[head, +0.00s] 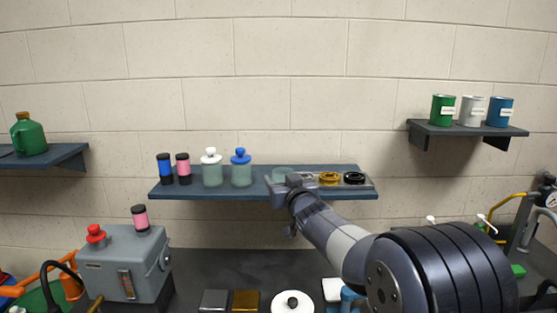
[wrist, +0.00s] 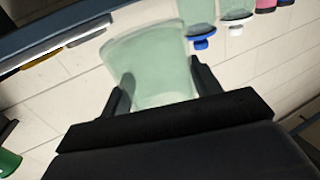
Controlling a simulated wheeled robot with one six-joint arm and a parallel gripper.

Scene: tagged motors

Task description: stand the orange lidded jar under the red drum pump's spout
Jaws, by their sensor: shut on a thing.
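My gripper (wrist: 162,88) is shut on a pale green translucent jar (wrist: 150,62), with one finger on each side of it in the wrist view. In the head view my gripper (head: 283,184) is at the middle shelf, and a pale green part of the jar (head: 282,173) shows behind it. The jar's lid is hidden in both views, so its colour cannot be told. I cannot tell whether the jar touches the shelf. No red drum pump with a spout can be made out clearly.
A grey machine (head: 125,265) stands lower left. Yellow pipework (head: 500,203) is at right.

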